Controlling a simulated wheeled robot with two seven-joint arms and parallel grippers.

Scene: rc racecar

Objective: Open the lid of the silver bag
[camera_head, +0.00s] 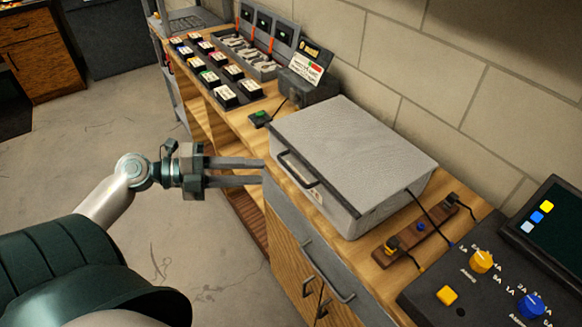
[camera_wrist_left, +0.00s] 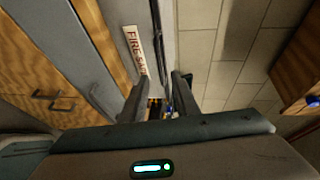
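The silver bag (camera_head: 350,150) is a grey, box-shaped case with a flat lid, which looks closed. It sits on the wooden workbench. A dark handle (camera_head: 297,169) is on its front side. In the left wrist view, a white label (camera_wrist_left: 137,50) with red lettering shows on its side, close to the fingers. My left gripper (camera_head: 262,171) is open and empty, with its two fingers pointing at the bag's front left, just short of it. The fingers also show apart in the left wrist view. My right gripper is not in view.
The workbench (camera_head: 240,122) has grey drawers with handles below. A power strip (camera_head: 420,238) and a dark control panel (camera_head: 470,290) with knobs lie right of the bag. Several small battery-like boxes (camera_head: 223,96) and chargers stand beyond it. A block wall is behind. The floor at left is clear.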

